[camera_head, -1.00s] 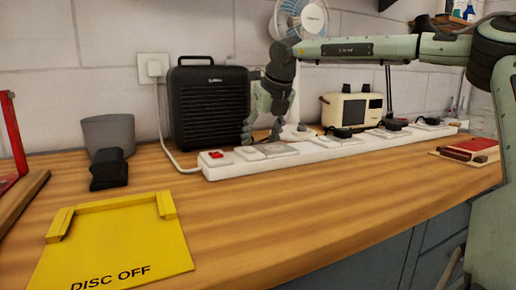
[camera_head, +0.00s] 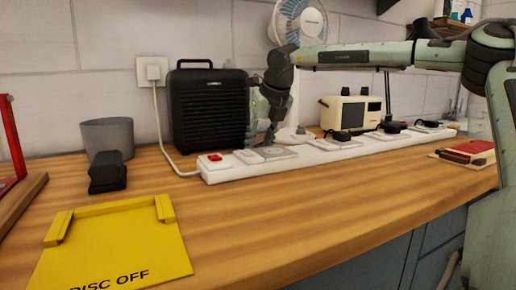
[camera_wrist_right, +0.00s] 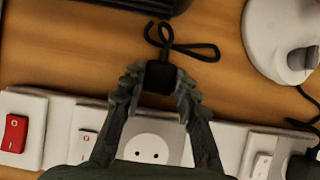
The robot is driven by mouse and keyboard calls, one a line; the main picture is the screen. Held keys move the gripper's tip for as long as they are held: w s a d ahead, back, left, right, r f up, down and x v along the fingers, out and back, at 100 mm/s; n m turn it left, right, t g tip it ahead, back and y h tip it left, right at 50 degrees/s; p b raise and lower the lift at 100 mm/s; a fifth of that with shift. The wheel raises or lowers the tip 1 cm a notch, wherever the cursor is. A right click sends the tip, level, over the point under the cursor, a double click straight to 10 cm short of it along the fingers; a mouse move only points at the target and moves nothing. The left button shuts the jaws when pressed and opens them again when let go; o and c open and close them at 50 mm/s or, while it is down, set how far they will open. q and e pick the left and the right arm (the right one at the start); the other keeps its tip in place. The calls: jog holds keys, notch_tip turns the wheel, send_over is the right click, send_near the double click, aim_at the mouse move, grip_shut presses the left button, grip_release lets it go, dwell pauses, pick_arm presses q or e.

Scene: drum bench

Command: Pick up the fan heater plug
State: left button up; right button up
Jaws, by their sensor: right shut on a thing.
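The black plug (camera_wrist_right: 159,77) sits between the fingertips of my right gripper (camera_wrist_right: 158,85) in the right wrist view, with a looped black cord behind it. The fingers are shut on its sides. An uncovered two-hole socket (camera_wrist_right: 152,150) shows in front of it. In the head view my right gripper (camera_head: 262,142) points down at the left part of the white power strip (camera_head: 222,172); the plug cannot be made out there. The black fan heater (camera_head: 210,108) stands behind it against the wall. My left gripper is not in view.
The strip's red switch (camera_head: 214,157) is at its left end; other black plugs (camera_head: 342,136) sit farther right. A white fan (camera_head: 300,22), a cream toaster-like appliance (camera_head: 352,112), a grey pot (camera_head: 107,136) and a yellow DISC OFF plate (camera_head: 115,245) surround clear bench.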

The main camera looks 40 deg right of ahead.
jog(key=shift+r, duration=0.5)
jog(key=r, duration=0.3)
jog(key=shift+s+a+r, duration=0.15)
jog(key=shift+a+r, duration=0.15)
pick_arm(q)
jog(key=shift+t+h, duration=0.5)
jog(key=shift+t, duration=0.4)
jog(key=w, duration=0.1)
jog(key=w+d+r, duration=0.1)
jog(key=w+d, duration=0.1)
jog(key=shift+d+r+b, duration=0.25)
jog(key=shift+b, duration=0.1)
pick_arm(e)
jog(key=s+a+r, duration=0.6)
jog(key=a, duration=0.3)
jog(key=shift+r, duration=0.2)
jog(key=shift+s, duration=0.1)
